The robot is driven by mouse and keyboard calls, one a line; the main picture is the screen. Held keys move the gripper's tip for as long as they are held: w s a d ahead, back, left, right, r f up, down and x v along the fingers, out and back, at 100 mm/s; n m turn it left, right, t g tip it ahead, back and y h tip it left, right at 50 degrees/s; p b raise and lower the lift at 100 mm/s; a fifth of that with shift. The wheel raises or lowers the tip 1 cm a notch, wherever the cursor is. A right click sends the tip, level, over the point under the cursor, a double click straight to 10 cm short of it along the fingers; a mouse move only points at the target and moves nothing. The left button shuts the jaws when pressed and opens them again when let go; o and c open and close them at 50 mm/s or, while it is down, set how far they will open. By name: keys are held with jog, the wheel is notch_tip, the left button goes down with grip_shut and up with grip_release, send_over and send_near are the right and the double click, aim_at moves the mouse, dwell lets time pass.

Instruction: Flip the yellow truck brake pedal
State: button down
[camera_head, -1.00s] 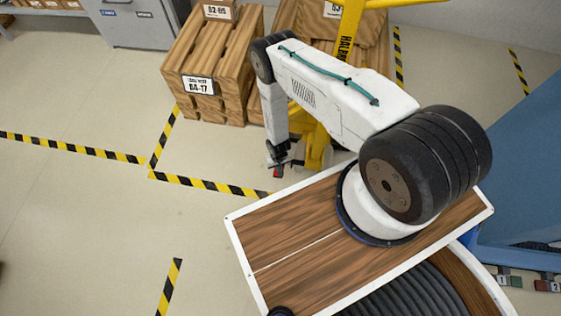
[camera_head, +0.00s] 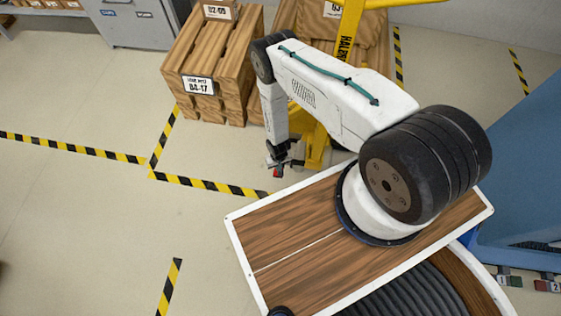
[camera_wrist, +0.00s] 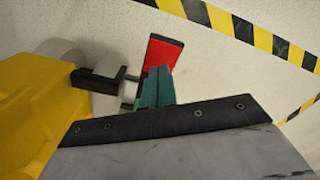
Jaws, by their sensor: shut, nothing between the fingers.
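The yellow truck (camera_head: 317,147) stands on the floor behind my arm, mostly hidden by it in the head view. In the wrist view its yellow body (camera_wrist: 38,105) fills the left side, with pale wheels and a black bracket beside it. The red brake pedal (camera_wrist: 163,52) sticks up at the centre of the wrist view; a small red patch of it shows in the head view (camera_head: 277,173). My gripper (camera_wrist: 156,84) has green fingers, shut and empty, at the pedal's lower end. I cannot tell whether they touch it. The pedal's lower part is hidden behind the fingers.
Wooden crates (camera_head: 205,85) stand behind and left of the truck. Yellow-black floor tape (camera_head: 210,185) runs past the gripper's left. A wood-topped surface (camera_head: 290,245) with a white edge lies below my arm.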

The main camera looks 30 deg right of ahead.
jog(key=shift+f, duration=1.65)
dwell(0.6)
jog(key=shift+r, duration=3.5)
